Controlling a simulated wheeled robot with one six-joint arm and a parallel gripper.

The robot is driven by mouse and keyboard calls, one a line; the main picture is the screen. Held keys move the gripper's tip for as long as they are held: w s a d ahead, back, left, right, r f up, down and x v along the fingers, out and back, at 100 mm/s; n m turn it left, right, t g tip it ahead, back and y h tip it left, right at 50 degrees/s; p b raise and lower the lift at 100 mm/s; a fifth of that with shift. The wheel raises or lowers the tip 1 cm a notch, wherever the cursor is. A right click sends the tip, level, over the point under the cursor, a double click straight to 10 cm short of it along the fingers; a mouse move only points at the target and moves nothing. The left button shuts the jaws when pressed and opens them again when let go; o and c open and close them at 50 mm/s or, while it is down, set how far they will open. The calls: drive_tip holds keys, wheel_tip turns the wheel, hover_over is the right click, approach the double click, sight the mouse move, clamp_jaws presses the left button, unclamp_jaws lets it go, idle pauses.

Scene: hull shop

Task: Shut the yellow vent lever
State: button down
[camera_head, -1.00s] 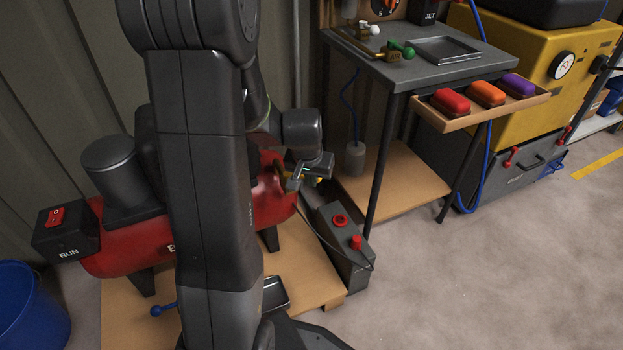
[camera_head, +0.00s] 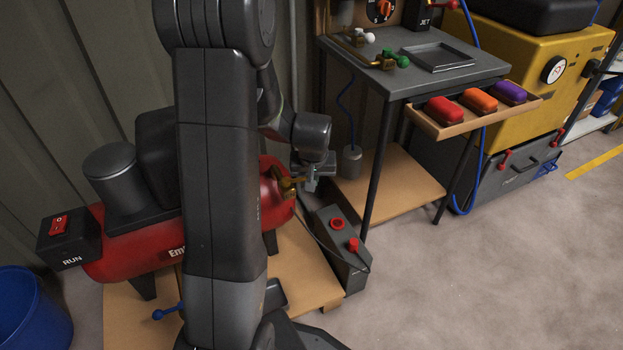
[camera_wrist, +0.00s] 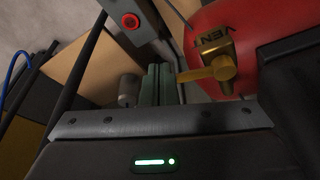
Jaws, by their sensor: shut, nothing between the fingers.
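The yellow vent lever (camera_wrist: 200,74) sits on a brass valve body (camera_wrist: 226,66) marked VENT, at the end of a red tank (camera_wrist: 285,45). In the wrist view the lever points left from the valve, and its tip is close beside my gripper (camera_wrist: 158,80). I cannot tell whether they touch. My gripper's fingers are together and empty. In the head view the brass valve (camera_head: 285,183) shows at the tank's right end, with my gripper (camera_head: 311,184) just right of it. The lever's exact angle is hard to read there.
A grey box with red buttons (camera_head: 338,250) stands on the floor just right of the tank. A workbench (camera_head: 410,75) with a small shelf of coloured blocks (camera_head: 445,125) is behind right. A blue bucket (camera_head: 30,300) is at left. Open floor lies front right.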

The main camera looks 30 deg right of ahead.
drive_tip(key=shift+w+d, duration=0.45)
drive_tip(key=shift+w, duration=0.1)
idle(0.4)
